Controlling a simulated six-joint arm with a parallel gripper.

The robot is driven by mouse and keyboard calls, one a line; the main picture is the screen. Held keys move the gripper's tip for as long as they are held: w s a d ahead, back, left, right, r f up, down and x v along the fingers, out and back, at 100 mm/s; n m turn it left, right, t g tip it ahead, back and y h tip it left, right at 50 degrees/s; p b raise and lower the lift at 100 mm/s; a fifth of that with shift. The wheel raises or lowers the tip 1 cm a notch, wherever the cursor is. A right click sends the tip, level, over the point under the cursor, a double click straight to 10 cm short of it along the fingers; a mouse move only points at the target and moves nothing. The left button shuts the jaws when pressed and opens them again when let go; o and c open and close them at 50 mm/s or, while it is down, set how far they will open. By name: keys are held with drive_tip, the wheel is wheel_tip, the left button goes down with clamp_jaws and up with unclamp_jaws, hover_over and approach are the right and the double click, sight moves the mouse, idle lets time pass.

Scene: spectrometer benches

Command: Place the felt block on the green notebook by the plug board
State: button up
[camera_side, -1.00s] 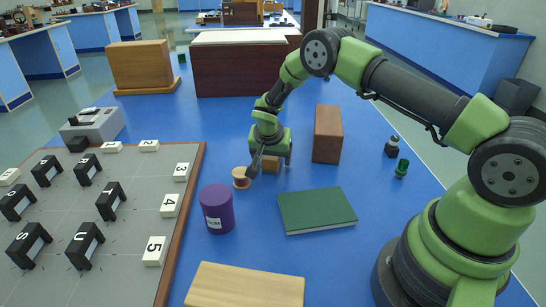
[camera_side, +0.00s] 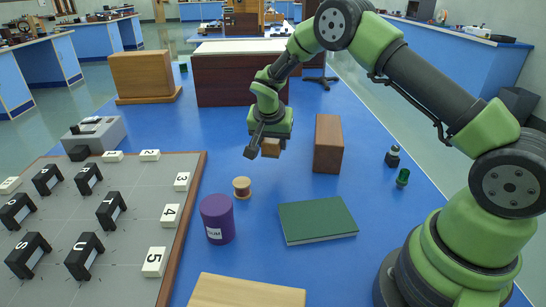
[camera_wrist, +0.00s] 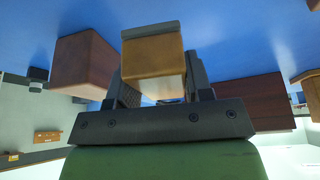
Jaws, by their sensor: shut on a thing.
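The felt block (camera_side: 271,148) is a small tan block held by my gripper (camera_side: 264,144), raised above the blue bench. In the wrist view the felt block (camera_wrist: 153,58) sits between the two fingers, with a thin grey layer on its far edge. My gripper (camera_wrist: 160,88) is shut on it. The green notebook (camera_side: 317,220) lies flat and closed on the bench, nearer the camera and to the right of my gripper. Its visible cover is bare. The plug board (camera_side: 140,225) is the grey panel with a brown edge at the left.
A wooden spool (camera_side: 242,190) and a purple can (camera_side: 217,218) stand between the board and the notebook. A tall brown block (camera_side: 328,143) stands behind the notebook. A pale wooden board (camera_side: 245,291) lies in front. Small green-and-black items (camera_side: 402,178) stand at right.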

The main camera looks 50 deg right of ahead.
sight(275, 140)
drive_tip(key=shift+s+a+r+m+g, duration=0.15)
drive_tip(key=shift+s+a+r+m, duration=0.1)
drive_tip(key=shift+s+r+m, duration=0.25)
drive_tip(key=shift+s+a+r+m+g, duration=0.15)
drive_tip(key=shift+s+a+r+m, duration=0.1)
drive_tip(key=shift+r, duration=0.45)
drive_tip(key=s+a+r+m+g, duration=0.1)
drive_tip(key=s+a+m+g, duration=0.15)
drive_tip(key=s+m, duration=0.4)
drive_tip(key=s+a+r+m+g, duration=0.1)
drive_tip(key=s+a+m+g, duration=0.15)
drive_tip(key=s+m, duration=0.45)
drive_tip(key=shift+y, duration=0.4)
drive_tip(key=f, duration=0.2)
drive_tip(key=s+f, duration=0.1)
drive_tip(key=s+a+f, duration=0.1)
drive_tip(key=f, duration=0.1)
drive_tip(key=shift+s+f, duration=0.15)
drive_tip(key=shift+f, duration=2.35)
drive_tip(key=shift+f, duration=0.2)
drive_tip(key=o, duration=1)
